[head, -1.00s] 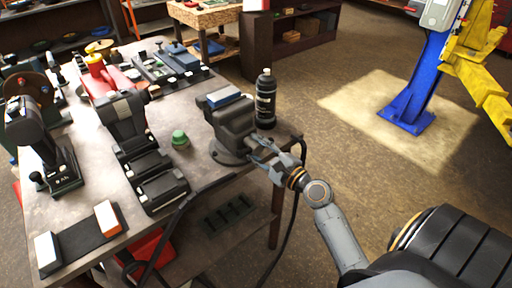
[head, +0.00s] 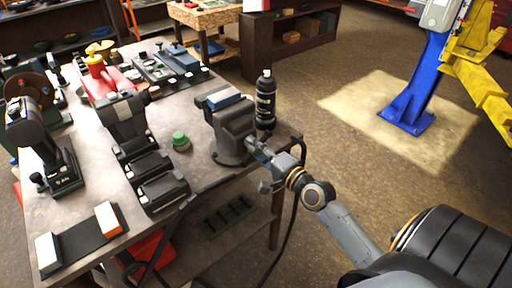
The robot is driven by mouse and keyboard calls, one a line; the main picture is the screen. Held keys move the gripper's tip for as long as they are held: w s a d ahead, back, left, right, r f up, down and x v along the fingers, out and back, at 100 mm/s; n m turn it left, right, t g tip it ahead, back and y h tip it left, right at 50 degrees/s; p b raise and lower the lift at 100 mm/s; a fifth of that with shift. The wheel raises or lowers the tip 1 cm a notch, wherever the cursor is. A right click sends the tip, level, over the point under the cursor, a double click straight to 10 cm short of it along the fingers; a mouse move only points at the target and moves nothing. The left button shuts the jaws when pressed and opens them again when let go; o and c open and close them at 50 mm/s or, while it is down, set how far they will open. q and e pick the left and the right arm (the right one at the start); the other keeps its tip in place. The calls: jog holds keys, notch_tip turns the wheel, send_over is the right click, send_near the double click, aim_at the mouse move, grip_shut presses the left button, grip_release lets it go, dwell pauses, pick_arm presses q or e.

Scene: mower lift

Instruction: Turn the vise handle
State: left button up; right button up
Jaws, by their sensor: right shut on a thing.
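The grey bench vise (head: 231,130) stands at the right corner of the workbench, with a blue piece (head: 223,99) at the top of its jaws. My right gripper (head: 257,147) is at the vise's near right side, where the handle is. It is shut on the handle, which is mostly hidden by the fingers. My right arm reaches up to it from the lower right. My left gripper is not in the picture.
A green round thing (head: 181,141) and a black battery charger (head: 160,185) lie to the left. A dark cable hangs below the bench edge.

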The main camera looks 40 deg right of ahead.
jog(key=n+p, duration=0.1)
jog(key=n, duration=0.3)
jog(key=shift+p, duration=0.4)
jog(key=shift+n+h+p, duration=0.4)
jog(key=shift+n+p, duration=0.65)
jog(key=shift+n, duration=1.35)
jog(key=shift+f, duration=0.1)
jog(key=o, duration=1.2)
jog(key=s, duration=0.8)
jog(key=s+r, duration=0.1)
jog(key=s, duration=0.3)
jog(key=shift+d, duration=0.4)
